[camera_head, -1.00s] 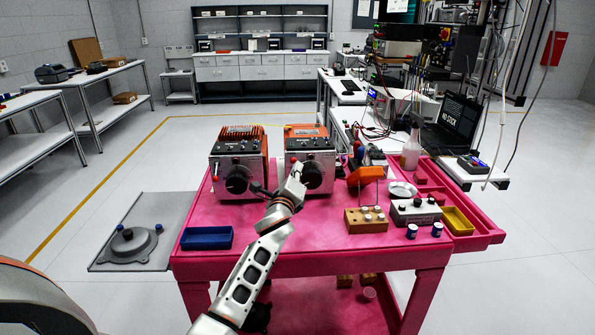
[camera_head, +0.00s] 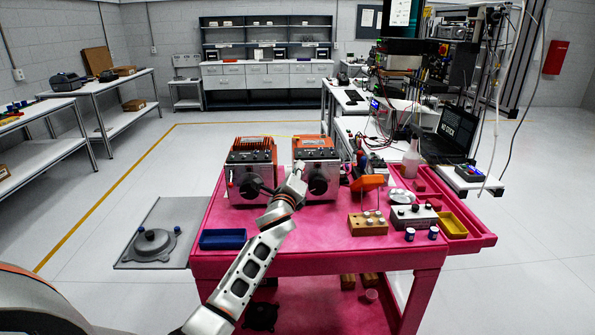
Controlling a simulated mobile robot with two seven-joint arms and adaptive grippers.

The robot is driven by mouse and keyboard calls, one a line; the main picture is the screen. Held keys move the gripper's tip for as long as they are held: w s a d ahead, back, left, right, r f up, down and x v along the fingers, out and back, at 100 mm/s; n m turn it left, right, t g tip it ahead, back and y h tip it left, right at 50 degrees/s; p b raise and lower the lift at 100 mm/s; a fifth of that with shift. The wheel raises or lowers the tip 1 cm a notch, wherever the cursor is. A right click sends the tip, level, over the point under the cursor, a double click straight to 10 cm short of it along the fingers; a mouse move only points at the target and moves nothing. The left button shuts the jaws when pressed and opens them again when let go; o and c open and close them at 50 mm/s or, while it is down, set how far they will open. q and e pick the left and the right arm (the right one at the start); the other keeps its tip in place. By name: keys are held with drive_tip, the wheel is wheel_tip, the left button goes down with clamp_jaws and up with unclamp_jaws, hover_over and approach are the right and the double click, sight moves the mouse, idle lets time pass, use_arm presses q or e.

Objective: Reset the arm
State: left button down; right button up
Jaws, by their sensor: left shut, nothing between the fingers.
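My left arm comes in from the lower left over a pink cart (camera_head: 310,231). My left gripper (camera_head: 272,190) is at the far end of the arm, close in front of two servo units; its fingers are small and dark here, and it is shut and empty. The left servo unit (camera_head: 249,160) is orange and grey with a black round knob. The right servo unit (camera_head: 316,155) looks alike, and my wrist hides part of its lower left front. I cannot tell whether the gripper touches either unit. My right gripper is not in view.
On the cart are a blue tray (camera_head: 223,240), a wooden block with pegs (camera_head: 367,224), a grey control box (camera_head: 413,217), a yellow tray (camera_head: 452,225), an orange holder (camera_head: 367,183) and a bottle (camera_head: 411,163). A grey plate with a round base (camera_head: 154,246) is left of the cart.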

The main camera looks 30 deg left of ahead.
use_arm(q)
drive_tip(key=s+d+f+n+g+h, duration=0.2)
drive_tip(key=s+d+f+n, duration=0.2)
drive_tip(key=s+f, duration=0.7)
drive_tip(key=s+d+f+n+g+h, duration=0.2)
drive_tip(key=s+d+f+n, duration=0.3)
drive_tip(key=f, duration=0.9)
drive_tip(key=s+d+f+n+g+h, duration=0.1)
drive_tip(key=s+d+f+n, duration=0.2)
drive_tip(key=s, duration=0.7)
drive_tip(key=s+d+f+n+g+h, duration=0.1)
drive_tip(key=s+d+f+n, duration=0.2)
drive_tip(key=s+f, duration=0.3)
drive_tip(key=s+d+f+n+g+h, duration=0.1)
drive_tip(key=s+f, duration=0.4)
drive_tip(key=s, duration=0.8)
drive_tip(key=d+n+g, duration=0.1)
drive_tip(key=d+n, duration=0.1)
drive_tip(key=shift+s+f+n, duration=0.2)
drive_tip(key=shift+s+n, duration=0.1)
drive_tip(key=shift+s, duration=0.05)
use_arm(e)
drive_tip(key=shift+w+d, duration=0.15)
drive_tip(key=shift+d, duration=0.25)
use_arm(q)
drive_tip(key=shift+d, duration=0.1)
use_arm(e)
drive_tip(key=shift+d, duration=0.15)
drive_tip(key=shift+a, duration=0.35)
